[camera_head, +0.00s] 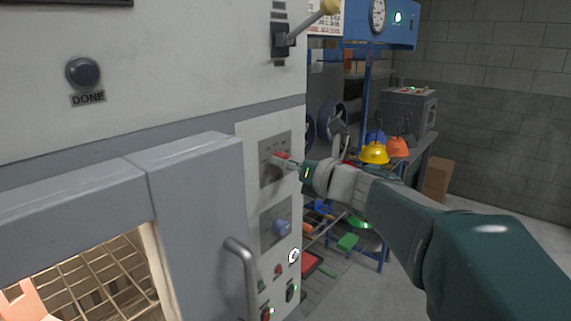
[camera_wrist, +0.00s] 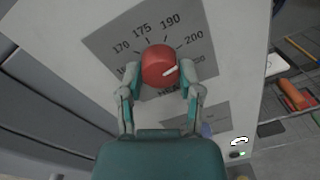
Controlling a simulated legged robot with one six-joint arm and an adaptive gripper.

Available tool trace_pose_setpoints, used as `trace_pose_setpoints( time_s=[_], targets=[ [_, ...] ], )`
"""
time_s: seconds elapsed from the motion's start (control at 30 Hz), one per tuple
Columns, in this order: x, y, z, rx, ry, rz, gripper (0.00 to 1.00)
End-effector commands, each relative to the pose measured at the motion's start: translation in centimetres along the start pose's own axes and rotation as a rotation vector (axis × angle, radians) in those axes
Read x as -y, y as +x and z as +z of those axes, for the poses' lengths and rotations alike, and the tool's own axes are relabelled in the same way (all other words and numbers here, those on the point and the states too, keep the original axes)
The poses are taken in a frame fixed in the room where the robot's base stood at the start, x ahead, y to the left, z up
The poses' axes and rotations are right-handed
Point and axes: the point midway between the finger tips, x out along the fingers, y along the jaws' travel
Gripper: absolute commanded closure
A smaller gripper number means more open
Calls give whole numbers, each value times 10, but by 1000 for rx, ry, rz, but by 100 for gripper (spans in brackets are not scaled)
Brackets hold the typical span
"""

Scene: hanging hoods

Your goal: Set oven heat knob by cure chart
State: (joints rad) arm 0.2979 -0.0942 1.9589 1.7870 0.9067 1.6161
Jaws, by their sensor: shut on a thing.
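The red heat knob (camera_wrist: 158,65) sits on a grey dial plate (camera_wrist: 103,42) on the oven's front panel. My gripper (camera_wrist: 158,78) is shut on the knob, one finger on each side. The dial numbers 170, 175, 190 and 200 are readable around the top; marks further round are partly hidden by the fingers. The knob's white pointer line points right, below the 200 mark. In the head view my gripper (camera_head: 285,165) reaches the red knob (camera_head: 280,157) from the right. A printed sheet (camera_head: 324,20) at the top is cut off and unreadable.
A blue knob (camera_head: 282,228) sits below the red one, above small switches. The oven door handle (camera_head: 241,275) sticks out at left. A yellow-tipped lever (camera_head: 328,8) and a DONE button (camera_head: 83,72) are higher up. Yellow (camera_head: 374,153) and orange (camera_head: 398,147) hoods stand behind my arm.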

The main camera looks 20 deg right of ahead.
Motion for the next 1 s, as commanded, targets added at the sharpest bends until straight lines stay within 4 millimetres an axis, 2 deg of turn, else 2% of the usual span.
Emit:
trace_pose_setpoints(
  time_s=[0.03, 0.4, 0.43, 0.5, 0.87, 1.0],
  targets=[
    [2, 0, -5, -10, 8, -4, 100],
    [2, 0, -5, -10, 12, -3, 100],
    [2, 0, -5, -10, 12, -3, 49],
    [2, 0, -5, -9, 12, -3, 19],
    [1, 0, -1, -3, 8, -1, 19],
    [1, -8, 0, 0, 7, -1, 19]
  ],
)
